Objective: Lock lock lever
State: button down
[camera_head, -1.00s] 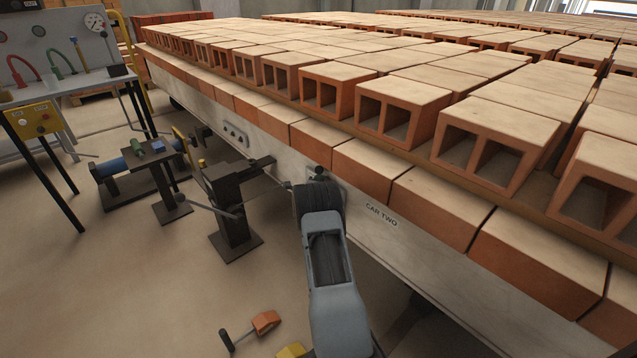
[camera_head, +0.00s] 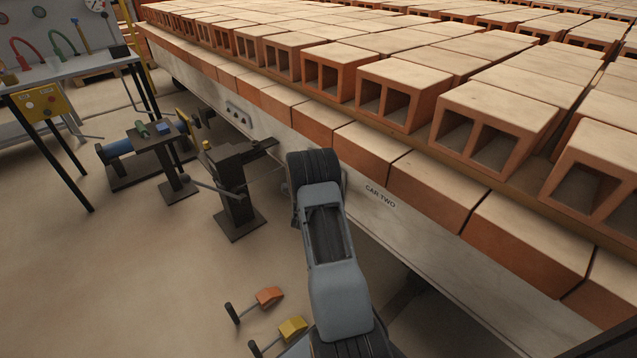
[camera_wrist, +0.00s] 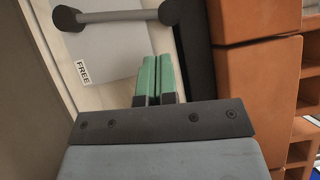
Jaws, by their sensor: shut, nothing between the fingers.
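In the wrist view a grey lever bar (camera_wrist: 113,19) with a black knob (camera_wrist: 67,18) at its left end lies across a pale plate marked FREE (camera_wrist: 83,72). Its right end meets a dark rounded part (camera_wrist: 172,12). My gripper (camera_wrist: 157,57) shows as two green fingers with their tips side by side, shut and empty. The fingers point up the picture, below and right of the bar, apart from it. In the head view my arm hides my gripper and the side of the car there.
The brick-laden car (camera_head: 397,220), marked CAR TWO, fills the right. A dark post (camera_head: 237,195) with a thin rod stands left of my arm. Orange (camera_head: 269,297) and yellow (camera_head: 292,328) pedals are low down. A workbench (camera_head: 75,68) is far left. Floor at lower left is clear.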

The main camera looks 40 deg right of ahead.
jog(key=shift+v, duration=0.85)
